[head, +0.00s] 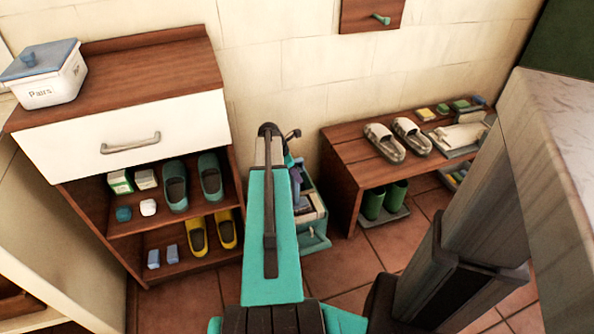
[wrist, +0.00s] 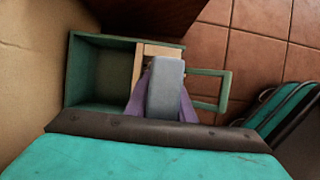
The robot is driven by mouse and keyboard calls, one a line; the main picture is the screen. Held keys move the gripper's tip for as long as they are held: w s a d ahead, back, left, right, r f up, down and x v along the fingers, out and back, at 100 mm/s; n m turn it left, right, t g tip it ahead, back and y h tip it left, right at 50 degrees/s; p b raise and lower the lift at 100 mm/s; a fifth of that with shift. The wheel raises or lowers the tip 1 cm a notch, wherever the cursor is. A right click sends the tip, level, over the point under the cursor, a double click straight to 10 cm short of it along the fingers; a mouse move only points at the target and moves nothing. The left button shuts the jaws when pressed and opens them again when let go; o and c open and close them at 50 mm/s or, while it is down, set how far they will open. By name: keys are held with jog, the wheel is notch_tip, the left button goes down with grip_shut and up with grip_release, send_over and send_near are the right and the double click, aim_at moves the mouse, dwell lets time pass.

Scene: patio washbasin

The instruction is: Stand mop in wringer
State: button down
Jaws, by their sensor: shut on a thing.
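My gripper (wrist: 165,98) has purple fingers shut on both sides of a grey block-shaped piece, which I take to be part of the mop (wrist: 167,72). Below it in the wrist view is a green bin, which I take to be the wringer (wrist: 98,72), with an open compartment at left, a pale wooden strip (wrist: 138,66) beside the grey piece and a green loop at right. The bin also shows in the head view (head: 318,236), partly behind my teal arm. The mop's lower end is hidden, so I cannot tell whether it touches the bin.
A wooden cabinet (head: 120,55) with shoes on its shelves stands at left. A low wooden bench (head: 345,155) with sandals on top and green boots (head: 385,200) beneath stands at right. Bare tiled floor (head: 375,250) lies right of the bin.

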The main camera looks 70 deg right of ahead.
jog(key=shift+f, duration=0.75)
jog(key=c, duration=1.4)
grip_release()
jog(key=shift+c, duration=0.2)
jog(key=p+v, duration=0.2)
jog(key=v, duration=1.1)
jog(key=shift+a+r, duration=0.15)
jog(key=shift+r, duration=0.2)
